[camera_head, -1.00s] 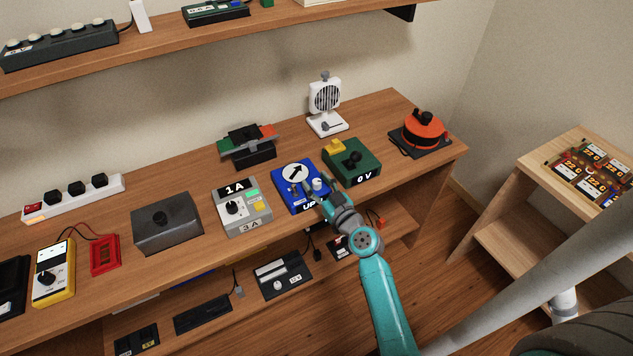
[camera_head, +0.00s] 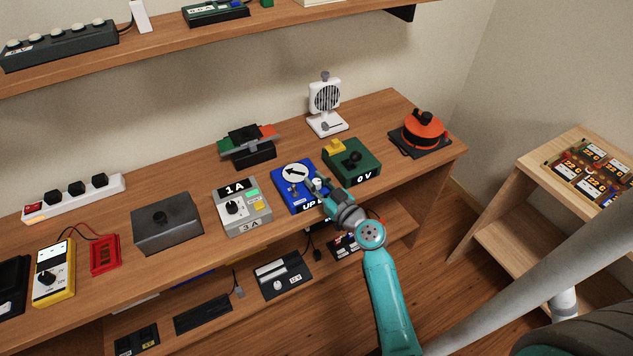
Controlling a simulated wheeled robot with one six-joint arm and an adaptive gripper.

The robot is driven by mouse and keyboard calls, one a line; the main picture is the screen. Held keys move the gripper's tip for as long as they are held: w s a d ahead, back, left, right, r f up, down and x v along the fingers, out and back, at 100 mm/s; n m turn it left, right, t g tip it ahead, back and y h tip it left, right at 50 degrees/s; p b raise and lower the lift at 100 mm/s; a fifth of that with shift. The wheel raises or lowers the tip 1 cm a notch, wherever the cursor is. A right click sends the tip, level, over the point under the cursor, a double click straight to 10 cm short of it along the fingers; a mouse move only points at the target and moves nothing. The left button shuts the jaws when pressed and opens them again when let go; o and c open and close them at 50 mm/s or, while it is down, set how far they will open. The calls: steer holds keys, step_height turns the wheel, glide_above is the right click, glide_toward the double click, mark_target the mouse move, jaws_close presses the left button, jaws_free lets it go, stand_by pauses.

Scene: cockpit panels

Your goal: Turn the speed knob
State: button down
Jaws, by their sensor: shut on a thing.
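A blue box (camera_head: 287,194) stands near the front edge of the bench. It has a round white dial (camera_head: 294,171) with a black arrow that points to the upper left. A small pale knob (camera_head: 316,183) sits on the box to the lower right of the dial. My gripper (camera_head: 319,188) is over the right part of the box, shut on this knob. The fingers partly hide the knob and the "UP" lettering on the front. No label reading "speed" can be made out.
A green box (camera_head: 367,170) marked 0 V with a black knob stands close on the right. A grey box (camera_head: 241,216) marked 1A and 3A stands on the left. A white fan (camera_head: 325,97) and an orange round device (camera_head: 424,132) stand behind and right.

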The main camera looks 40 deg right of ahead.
steer(key=shift+n+y, duration=1.8)
steer(key=shift+y, duration=1)
steer(key=c, duration=0.9)
jaws_free()
steer(key=s+d, duration=0.2)
steer(key=s, duration=0.9)
steer(key=shift+s+d, duration=0.15)
steer(key=shift+s, duration=0.25)
